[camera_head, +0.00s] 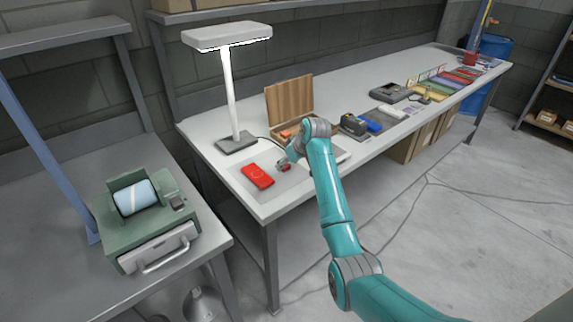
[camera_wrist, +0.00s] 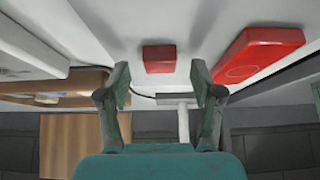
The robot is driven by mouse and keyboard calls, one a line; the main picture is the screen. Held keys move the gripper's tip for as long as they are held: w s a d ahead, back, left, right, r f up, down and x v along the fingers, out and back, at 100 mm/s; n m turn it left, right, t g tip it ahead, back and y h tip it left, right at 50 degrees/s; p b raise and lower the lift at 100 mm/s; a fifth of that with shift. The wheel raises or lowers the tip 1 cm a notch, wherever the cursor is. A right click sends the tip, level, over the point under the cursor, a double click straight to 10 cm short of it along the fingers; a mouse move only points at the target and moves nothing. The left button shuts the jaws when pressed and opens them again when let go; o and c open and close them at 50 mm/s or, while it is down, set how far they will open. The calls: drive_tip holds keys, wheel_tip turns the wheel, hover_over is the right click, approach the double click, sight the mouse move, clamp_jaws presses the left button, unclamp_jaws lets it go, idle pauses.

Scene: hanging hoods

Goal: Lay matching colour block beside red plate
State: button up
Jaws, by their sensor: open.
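The red plate (camera_head: 257,176) lies flat on a grey mat at the near end of the white bench. In the wrist view the red plate (camera_wrist: 258,52) is at the upper right, with a round outline on its face. A small red block (camera_wrist: 159,58) rests on the bench beside it, apart from it. In the head view the red block (camera_head: 284,167) is partly hidden by my gripper (camera_head: 288,161). In the wrist view my gripper (camera_wrist: 160,76) is open and empty, and the block shows between and just beyond its fingertips.
An open wooden box (camera_head: 290,102) with orange-red contents stands behind my gripper. A white lamp (camera_head: 228,85) stands left of the box. Dark and blue items (camera_head: 360,124) and a row of coloured trays (camera_head: 455,80) lie farther along the bench. A green machine (camera_head: 148,215) sits on the left table.

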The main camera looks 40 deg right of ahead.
drive_tip(key=v, duration=1)
drive_tip(key=shift+r, duration=0.2)
drive_tip(key=shift+s, duration=0.1)
